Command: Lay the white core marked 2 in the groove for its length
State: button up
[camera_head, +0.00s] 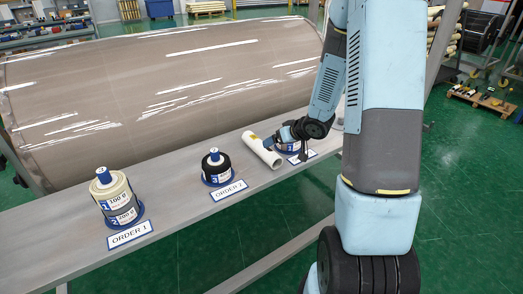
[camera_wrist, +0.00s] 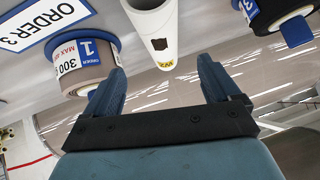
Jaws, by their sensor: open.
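A white hollow core (camera_head: 263,151) lies on the grey bench between the ORDER 2 and ORDER 3 places in the head view. In the wrist view the white core (camera_wrist: 153,30) runs from the top edge towards the gap between my fingers, with a dark square and a small yellow label on it; I cannot read a 2. My gripper (camera_wrist: 160,67) is open, with one blue finger to each side of the core's near end and nothing gripped. In the head view my gripper (camera_head: 285,146) is beside the core. I cannot make out a groove.
A roll stack (camera_head: 118,198) stands behind the ORDER 1 sign (camera_head: 130,234), and a black roll (camera_head: 215,165) behind the ORDER 2 sign (camera_head: 229,190). A labelled roll (camera_wrist: 82,70) stands by the ORDER 3 sign (camera_wrist: 45,22). A huge wrapped roll (camera_head: 130,75) lies behind the bench (camera_head: 185,225).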

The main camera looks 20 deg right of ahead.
aim_at(261, 149)
jog(key=shift+x, duration=5.2)
jog(key=shift+w+a+r, duration=0.1)
jog(key=shift+r, duration=0.1)
jog(key=shift+c, duration=0.3)
jog(key=c, duration=1.2)
jog(key=shift+r, duration=0.1)
jog(key=shift+c, duration=0.2)
